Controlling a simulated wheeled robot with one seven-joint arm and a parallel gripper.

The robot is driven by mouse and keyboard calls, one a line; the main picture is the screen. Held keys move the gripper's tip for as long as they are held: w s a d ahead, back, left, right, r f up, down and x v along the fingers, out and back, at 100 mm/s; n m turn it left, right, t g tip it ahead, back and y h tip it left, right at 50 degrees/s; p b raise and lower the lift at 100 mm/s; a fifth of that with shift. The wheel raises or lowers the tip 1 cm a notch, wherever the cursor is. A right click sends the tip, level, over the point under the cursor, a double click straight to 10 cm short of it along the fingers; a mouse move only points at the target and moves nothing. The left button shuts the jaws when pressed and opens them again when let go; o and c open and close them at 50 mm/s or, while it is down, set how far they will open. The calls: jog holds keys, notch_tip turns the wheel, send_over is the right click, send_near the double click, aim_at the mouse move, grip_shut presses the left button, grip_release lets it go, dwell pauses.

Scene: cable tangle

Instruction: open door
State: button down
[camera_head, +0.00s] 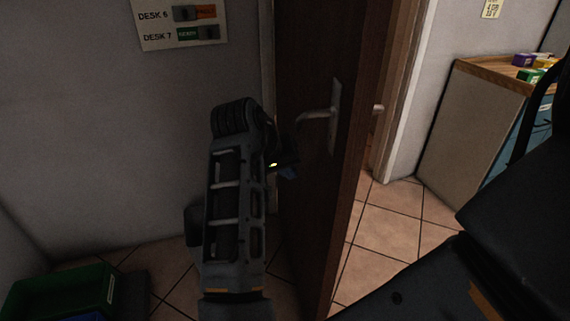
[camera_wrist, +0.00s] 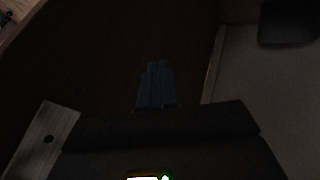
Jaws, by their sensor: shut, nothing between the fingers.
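The dark brown door (camera_head: 305,220) stands ajar in the head view, with a gap to its right that shows the tiled floor and the room beyond. Its silver lever handle (camera_head: 316,114) sits on a plate on the near face; a second handle end (camera_head: 377,108) shows on the far side. My gripper (camera_head: 288,172) is close to the door face, below and left of the lever. In the wrist view my gripper (camera_wrist: 158,68) has its blue fingers together with nothing between them, in front of the dark door panel (camera_wrist: 100,70). I cannot tell whether the fingertips touch the door.
A grey wall with a desk sign (camera_head: 180,22) is at the left. A green bin (camera_head: 62,292) stands on the floor at the lower left. Beyond the doorway, a wood-topped cabinet (camera_head: 470,125) holds small coloured boxes. Tiled floor (camera_head: 385,225) is clear in the opening.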

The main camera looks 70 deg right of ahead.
aim_at(318, 180)
jog(key=shift+s+d+f+p, duration=0.15)
jog(key=shift+s+d+f, duration=0.75)
jog(key=shift+s+d, duration=0.25)
jog(key=shift+s+d+f+p, duration=0.15)
jog(key=shift+s+d+f, duration=0.8)
jog(key=shift+d, duration=0.3)
jog(key=shift+s+d, duration=0.1)
